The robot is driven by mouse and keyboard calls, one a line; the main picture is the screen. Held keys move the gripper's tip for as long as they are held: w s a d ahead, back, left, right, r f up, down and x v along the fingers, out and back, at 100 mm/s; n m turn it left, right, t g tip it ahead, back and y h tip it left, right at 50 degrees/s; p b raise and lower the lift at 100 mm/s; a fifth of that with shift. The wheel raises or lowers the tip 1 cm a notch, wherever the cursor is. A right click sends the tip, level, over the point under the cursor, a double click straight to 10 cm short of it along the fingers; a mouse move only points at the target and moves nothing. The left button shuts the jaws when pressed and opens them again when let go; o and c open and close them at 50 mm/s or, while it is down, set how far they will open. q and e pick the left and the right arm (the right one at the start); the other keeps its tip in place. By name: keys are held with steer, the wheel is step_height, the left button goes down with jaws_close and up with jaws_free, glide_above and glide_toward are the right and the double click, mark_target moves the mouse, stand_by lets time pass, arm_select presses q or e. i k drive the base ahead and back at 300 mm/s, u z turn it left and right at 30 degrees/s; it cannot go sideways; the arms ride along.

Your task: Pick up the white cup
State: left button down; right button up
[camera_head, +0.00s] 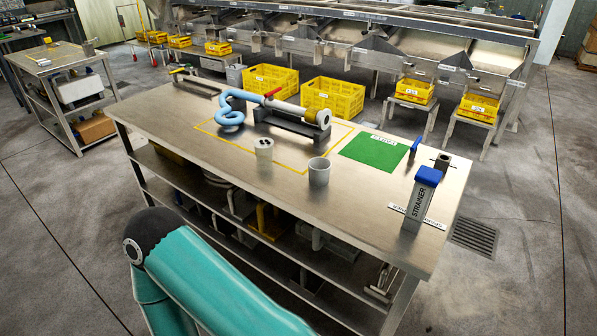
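A pale grey-white, open-topped cup (319,173) stands upright near the front edge of the steel table (225,160), around the middle of its length. To its left stands a white cylinder (264,157) with dark holes in its top. I cannot tell for sure which of the two is the white cup; the open-topped one looks most like a cup. Neither gripper is in view. A teal link of my own arm, with a dark joint, shows at the bottom left, in front of the table and apart from both vessels.
A blue hose (232,108) and a grey pipe with a red handle (295,108) lie behind the cups. A green mat (373,151) and a blue-topped strainer block (421,200) are at the right. Yellow crates (333,97) stand beyond the table.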

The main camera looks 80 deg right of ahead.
mark_target(319, 172)
steer(key=u, duration=0.05)
steer(key=i, duration=2.05)
steer(key=z, duration=1.3)
steer(key=i, duration=0.2)
steer(key=z, duration=2.55)
steer(key=i, duration=1)
steer(key=u, duration=0.5)
